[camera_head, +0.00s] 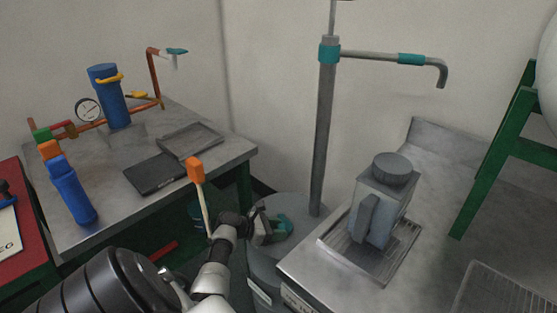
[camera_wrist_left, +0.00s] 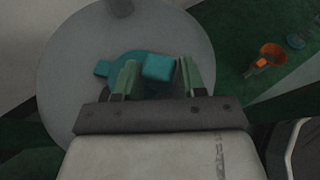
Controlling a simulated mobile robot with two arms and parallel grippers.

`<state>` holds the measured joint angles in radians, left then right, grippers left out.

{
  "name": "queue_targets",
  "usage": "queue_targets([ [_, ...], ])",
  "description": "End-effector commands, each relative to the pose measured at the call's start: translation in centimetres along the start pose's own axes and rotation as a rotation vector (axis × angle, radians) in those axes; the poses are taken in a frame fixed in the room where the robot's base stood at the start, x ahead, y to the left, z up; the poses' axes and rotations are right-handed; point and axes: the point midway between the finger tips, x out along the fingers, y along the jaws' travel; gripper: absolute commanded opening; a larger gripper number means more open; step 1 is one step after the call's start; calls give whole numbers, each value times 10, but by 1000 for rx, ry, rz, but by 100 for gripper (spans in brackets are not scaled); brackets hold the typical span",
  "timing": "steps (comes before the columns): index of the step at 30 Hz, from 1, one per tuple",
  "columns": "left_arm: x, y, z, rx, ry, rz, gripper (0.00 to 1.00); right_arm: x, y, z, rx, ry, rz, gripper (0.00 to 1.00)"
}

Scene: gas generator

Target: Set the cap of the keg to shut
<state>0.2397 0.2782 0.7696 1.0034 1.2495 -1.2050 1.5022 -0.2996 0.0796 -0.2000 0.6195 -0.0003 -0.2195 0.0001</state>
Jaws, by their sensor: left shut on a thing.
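The keg (camera_head: 301,207) is a grey drum below the gap between the two worktops, with its round top also filling the left of the left wrist view (camera_wrist_left: 62,62). A teal cap (camera_head: 285,229) lies on the top. In the left wrist view its raised teal block (camera_wrist_left: 158,67) sits between the fingers, and a flat teal part shows at left. My left gripper (camera_head: 268,229) reaches down to the cap and is shut on it. The fingers hide part of the cap, so I cannot tell its exact turn. My right gripper is out of view.
A grey pipe (camera_head: 325,130) with a teal-collared side arm rises behind the keg. A metal worktop with a jug (camera_head: 381,205) on a drip tray stands close on the right. A second worktop (camera_head: 90,232) with blue cylinders and piping stands left.

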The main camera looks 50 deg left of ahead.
Motion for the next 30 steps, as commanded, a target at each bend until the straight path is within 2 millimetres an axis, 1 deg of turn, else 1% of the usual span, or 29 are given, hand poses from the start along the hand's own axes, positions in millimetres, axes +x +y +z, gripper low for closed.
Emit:
queue_targets([
  [1,-5,9,2,2,-1,25,0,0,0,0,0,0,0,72],
  [25,-5,10,5,3,-7,27,0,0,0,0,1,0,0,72],
  [26,-5,10,6,3,-7,27,44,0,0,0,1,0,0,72],
  [27,-5,10,6,4,-7,27,50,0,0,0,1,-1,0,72],
  [29,-5,9,6,4,-7,26,59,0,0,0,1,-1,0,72],
  [30,-5,9,5,4,-7,25,60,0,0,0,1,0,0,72],
])
